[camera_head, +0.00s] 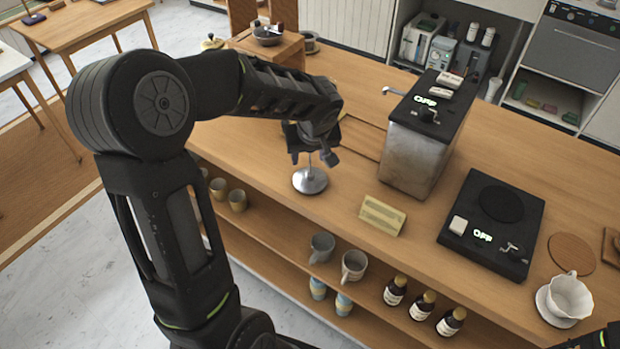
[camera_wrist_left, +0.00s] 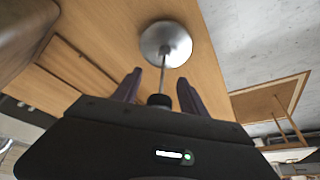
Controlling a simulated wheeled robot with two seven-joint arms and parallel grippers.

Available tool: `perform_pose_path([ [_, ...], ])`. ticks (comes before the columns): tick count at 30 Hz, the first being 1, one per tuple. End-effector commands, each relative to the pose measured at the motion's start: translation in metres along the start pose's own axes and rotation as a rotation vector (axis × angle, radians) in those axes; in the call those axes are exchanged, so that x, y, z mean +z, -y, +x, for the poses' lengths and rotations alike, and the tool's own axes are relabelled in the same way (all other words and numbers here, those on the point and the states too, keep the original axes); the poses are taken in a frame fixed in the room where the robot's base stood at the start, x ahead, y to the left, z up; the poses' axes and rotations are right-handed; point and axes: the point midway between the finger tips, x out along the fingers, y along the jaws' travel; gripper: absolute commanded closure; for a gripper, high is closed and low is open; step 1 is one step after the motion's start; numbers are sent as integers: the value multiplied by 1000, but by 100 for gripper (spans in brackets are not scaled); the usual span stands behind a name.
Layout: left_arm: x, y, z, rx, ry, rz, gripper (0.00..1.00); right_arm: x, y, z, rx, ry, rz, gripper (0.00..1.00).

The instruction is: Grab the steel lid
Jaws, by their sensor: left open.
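The steel lid (camera_head: 310,181) is a round shiny disc with a thin upright stem. It appears to lie on the wooden counter near its front edge. It also shows in the left wrist view (camera_wrist_left: 166,43), where its stem runs down towards a dark knob (camera_wrist_left: 160,100) between the fingers. My left gripper (camera_head: 312,160) is directly above the disc, pointing down. Its two fingers are apart on either side of the stem, and in the left wrist view (camera_wrist_left: 160,87) neither clearly touches it.
A steel boiler box (camera_head: 408,158) stands right of the lid, with a wooden board (camera_head: 362,137) behind the lid. A small tan sign (camera_head: 382,215) and a black scale or hot plate (camera_head: 490,225) are further right. Cups and bottles (camera_head: 422,305) fill the shelf below.

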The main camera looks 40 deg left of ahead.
Motion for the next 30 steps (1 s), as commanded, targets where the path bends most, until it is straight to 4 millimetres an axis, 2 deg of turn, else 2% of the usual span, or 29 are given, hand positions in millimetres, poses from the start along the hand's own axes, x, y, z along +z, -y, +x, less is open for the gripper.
perform_pose_path([
  [6,0,0,0,0,0,0,51,0,0,0,0,0,0,64],
  [24,0,0,0,0,0,0,100,0,0,0,0,0,0,64],
  [30,0,0,0,0,0,0,100,0,0,0,0,0,0,64],
])
